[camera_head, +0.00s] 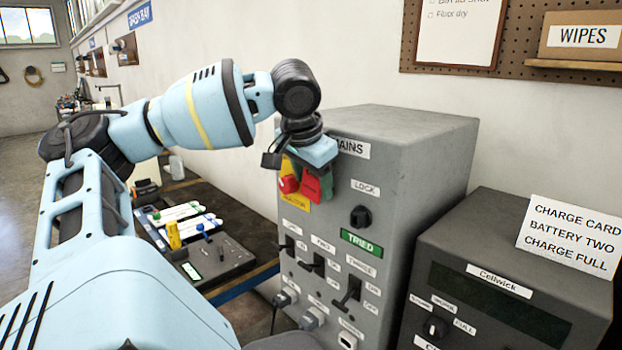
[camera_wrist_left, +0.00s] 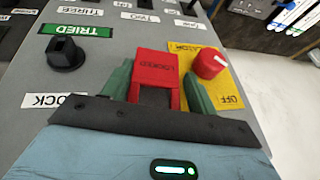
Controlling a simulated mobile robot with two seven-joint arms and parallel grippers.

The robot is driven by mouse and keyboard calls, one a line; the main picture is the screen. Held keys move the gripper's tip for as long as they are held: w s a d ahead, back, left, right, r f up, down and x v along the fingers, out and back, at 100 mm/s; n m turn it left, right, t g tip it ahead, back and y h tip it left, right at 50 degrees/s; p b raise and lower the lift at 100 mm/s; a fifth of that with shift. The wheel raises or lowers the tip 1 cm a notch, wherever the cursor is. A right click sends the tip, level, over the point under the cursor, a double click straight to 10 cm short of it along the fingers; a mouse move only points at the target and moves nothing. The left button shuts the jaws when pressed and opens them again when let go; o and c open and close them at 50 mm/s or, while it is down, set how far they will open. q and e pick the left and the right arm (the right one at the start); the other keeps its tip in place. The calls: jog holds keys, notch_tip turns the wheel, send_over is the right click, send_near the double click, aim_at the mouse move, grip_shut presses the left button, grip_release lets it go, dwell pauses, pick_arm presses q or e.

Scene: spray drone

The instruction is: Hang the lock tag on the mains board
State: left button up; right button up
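The red lock tag (camera_head: 312,188) is between the green fingers of my left gripper (camera_head: 316,178), in front of the upper face of the mains board (camera_head: 404,160). In the left wrist view the tag (camera_wrist_left: 157,66) reads LOCKED, and the left gripper's fingers (camera_wrist_left: 158,88) close on its two sides. A black peg (camera_head: 360,217) sticks out under the LOCK label, to the right of the tag; it also shows in the left wrist view (camera_wrist_left: 66,53). The tag is apart from this peg. My right gripper is not in view.
A red isolator knob (camera_head: 288,184) on a yellow plate is close beside the tag. Below are a green TRIED label (camera_head: 361,242), switches and plugs. A Cellwick charger (camera_head: 520,250) stands to the right. A bench with a tray (camera_head: 215,262) is at left.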

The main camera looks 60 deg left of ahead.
pick_arm(q)
jog(key=shift+o, duration=0.2)
jog(key=shift+w+d+f, duration=0.15)
jog(key=shift+d+f, duration=0.05)
jog(key=shift+f, duration=0.05)
dwell(0.3)
jog(key=v, duration=0.8)
jog(key=shift+a, duration=0.1)
dwell(0.3)
